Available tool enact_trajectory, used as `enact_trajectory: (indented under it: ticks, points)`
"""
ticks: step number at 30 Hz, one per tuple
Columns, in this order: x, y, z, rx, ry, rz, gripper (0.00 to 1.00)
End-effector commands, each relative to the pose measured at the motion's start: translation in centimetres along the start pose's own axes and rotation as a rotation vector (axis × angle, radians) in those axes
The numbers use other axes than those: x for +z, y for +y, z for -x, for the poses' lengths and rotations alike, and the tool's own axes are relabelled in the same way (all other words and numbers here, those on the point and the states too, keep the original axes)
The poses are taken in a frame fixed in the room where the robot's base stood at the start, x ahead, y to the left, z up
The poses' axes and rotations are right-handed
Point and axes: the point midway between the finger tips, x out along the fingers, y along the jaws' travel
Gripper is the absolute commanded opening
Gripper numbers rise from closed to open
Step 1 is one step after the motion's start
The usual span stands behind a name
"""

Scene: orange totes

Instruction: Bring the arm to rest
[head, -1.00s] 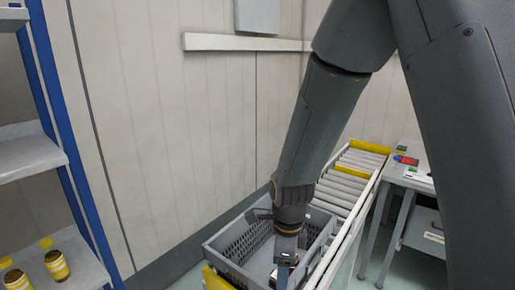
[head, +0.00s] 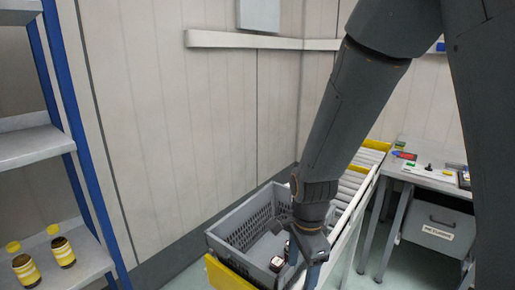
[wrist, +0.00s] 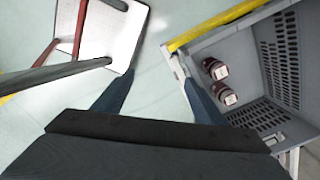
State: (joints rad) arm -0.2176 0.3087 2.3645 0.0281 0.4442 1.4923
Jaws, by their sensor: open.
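My gripper (head: 312,258) is at the lower middle of the head view, above the right side of a grey crate (head: 225,246). In the wrist view my gripper (wrist: 158,88) has its two fingers spread wide, with only pale floor between them. The crate (wrist: 272,70) lies to the right of the fingers there. Two dark red items with pale ends, one item (wrist: 215,68) above another item (wrist: 223,94), lie in the crate. My arm reaches down from the upper right of the head view.
The crate stands on a roller conveyor (head: 352,182) with yellow ends. A desk (head: 432,178) with a grey drawer (head: 437,228) stands at right. A blue-posted shelf (head: 38,148) at left holds two yellow-capped bottles (head: 62,250). A white-topped stool-like thing (wrist: 125,35) shows in the wrist view.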

Motion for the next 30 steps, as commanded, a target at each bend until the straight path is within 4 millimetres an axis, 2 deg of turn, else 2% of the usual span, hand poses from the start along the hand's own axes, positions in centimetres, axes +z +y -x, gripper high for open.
enact_trajectory:
  ticks: [12, 18, 24, 30]
  points:
    - [-5.0, 3.6, -1.5, -0.022, 0.026, 0.772, 0.65]
    - [-6.8, 5.4, -2.1, -0.021, 0.044, 1.115, 0.65]
    - [-7.4, 6.3, -2.3, -0.018, 0.052, 1.285, 0.65]
    - [-7.5, 6.5, -2.3, -0.017, 0.053, 1.310, 0.65]
